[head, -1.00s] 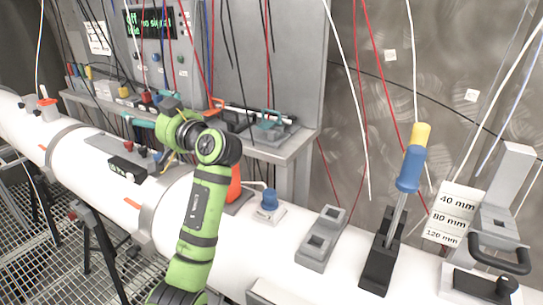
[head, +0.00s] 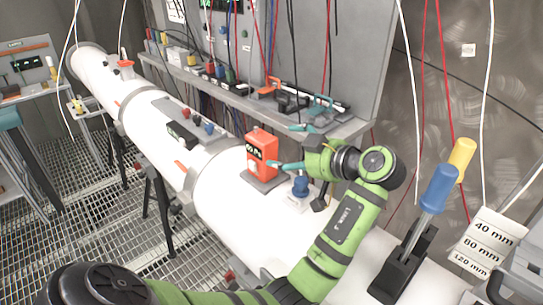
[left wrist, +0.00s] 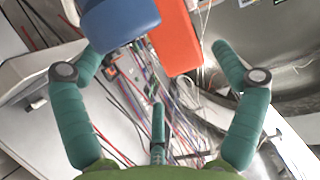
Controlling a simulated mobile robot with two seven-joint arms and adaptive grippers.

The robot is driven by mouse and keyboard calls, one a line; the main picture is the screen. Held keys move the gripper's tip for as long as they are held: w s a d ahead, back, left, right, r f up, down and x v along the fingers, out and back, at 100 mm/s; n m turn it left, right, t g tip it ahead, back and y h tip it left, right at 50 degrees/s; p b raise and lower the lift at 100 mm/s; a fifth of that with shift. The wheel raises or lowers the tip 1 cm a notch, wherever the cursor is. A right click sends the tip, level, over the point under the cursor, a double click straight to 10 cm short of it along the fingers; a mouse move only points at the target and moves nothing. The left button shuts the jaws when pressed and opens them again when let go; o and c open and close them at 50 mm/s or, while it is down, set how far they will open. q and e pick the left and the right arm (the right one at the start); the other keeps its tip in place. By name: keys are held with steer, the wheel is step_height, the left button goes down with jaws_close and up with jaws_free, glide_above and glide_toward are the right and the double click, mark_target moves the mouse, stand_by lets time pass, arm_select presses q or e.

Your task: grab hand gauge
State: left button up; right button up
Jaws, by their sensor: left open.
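The hand gauge, an orange box with a small lit display (head: 261,146), stands upright on a dark grey base on the white pipe. My left gripper (head: 285,166) is open, with teal fingers at the gauge's lower right side in the head view. In the left wrist view the orange gauge (left wrist: 176,38) lies ahead, between the spread fingers (left wrist: 155,62) in the picture. Whether a finger touches it I cannot tell. My right gripper is not in view.
A blue knob (head: 300,186) stands right of the gauge, close under my gripper. A shelf (head: 225,98) with tools and cables runs behind. A blue-handled tool (head: 437,190) stands in a black holder at right. Cables hang from above.

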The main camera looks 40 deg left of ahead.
mark_target(275, 151)
arm_select(q)
steer(key=shift+a+f+p, duration=0.1)
steer(key=shift+a+p, duration=0.2)
steer(key=shift+p, duration=0.05)
steer(key=p+x, duration=0.1)
steer(key=x, duration=0.1)
steer(key=p+x, duration=0.1)
steer(key=s+p+x, duration=0.1)
steer(key=p+x, duration=0.1)
steer(key=shift+a, duration=0.4)
steer(key=shift+w+a+f, duration=0.15)
steer(key=shift+a+f, duration=0.05)
steer(key=shift+a, duration=0.1)
steer(key=c, duration=1.4)
steer(key=shift+c, duration=0.9)
